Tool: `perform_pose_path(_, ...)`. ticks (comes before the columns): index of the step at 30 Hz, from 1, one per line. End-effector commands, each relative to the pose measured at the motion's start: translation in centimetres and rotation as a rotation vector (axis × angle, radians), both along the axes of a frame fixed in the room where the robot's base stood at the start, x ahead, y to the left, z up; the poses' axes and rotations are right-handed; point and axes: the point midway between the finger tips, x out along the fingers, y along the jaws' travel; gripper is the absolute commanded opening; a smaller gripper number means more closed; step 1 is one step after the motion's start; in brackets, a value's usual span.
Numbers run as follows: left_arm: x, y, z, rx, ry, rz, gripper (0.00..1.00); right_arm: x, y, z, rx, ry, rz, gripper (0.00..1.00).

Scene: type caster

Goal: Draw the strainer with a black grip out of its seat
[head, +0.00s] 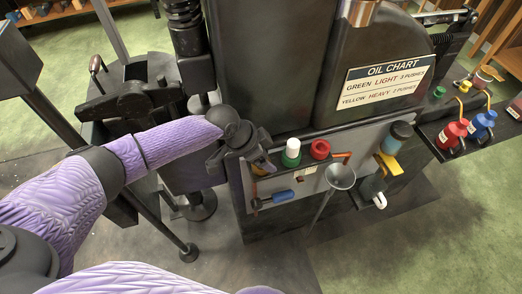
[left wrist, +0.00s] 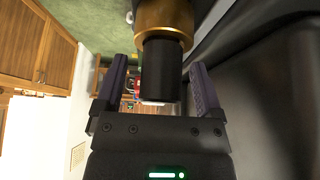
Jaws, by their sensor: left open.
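In the left wrist view, a black cylindrical grip (left wrist: 161,68) with a brass collar (left wrist: 164,16) lies between the two fingers of my left gripper (left wrist: 155,80). It looks like the strainer's grip. The fingers stand apart on either side of it, with a gap on each side. In the head view, my left gripper (head: 263,164) is by the left end of the light panel on the machine's front. I cannot make out the strainer or its seat there. My right gripper is not in view.
The light panel (head: 350,146) bears a white-and-green cap (head: 291,153), a red knob (head: 320,149), a grey funnel (head: 340,177) and a blue-handled tool (head: 282,197). Red (head: 452,134) and blue (head: 481,121) cans sit on a right-hand shelf.

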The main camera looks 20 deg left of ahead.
Motion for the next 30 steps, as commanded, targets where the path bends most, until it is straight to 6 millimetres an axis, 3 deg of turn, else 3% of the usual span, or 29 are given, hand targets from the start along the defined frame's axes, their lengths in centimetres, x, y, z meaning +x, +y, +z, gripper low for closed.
perform_pose_path(2,0.00,0.01,0.04,0.000,0.000,0.000,0.87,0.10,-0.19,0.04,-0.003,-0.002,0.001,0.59)
perform_pose_path(14,-0.02,0.03,0.05,0.000,0.000,0.001,0.02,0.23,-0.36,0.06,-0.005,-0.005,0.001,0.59)
perform_pose_path(16,-0.02,0.03,0.05,0.000,0.000,0.001,0.00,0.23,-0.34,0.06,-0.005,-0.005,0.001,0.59)
perform_pose_path(17,-0.02,0.03,0.05,0.000,0.000,0.001,0.39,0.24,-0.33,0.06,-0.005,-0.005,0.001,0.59)
perform_pose_path(22,-0.02,0.03,0.05,0.000,0.000,0.001,0.03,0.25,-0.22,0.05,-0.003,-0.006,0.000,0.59)
perform_pose_path(30,-0.02,0.03,0.05,0.000,0.000,0.001,0.00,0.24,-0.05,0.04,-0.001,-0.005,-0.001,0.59)
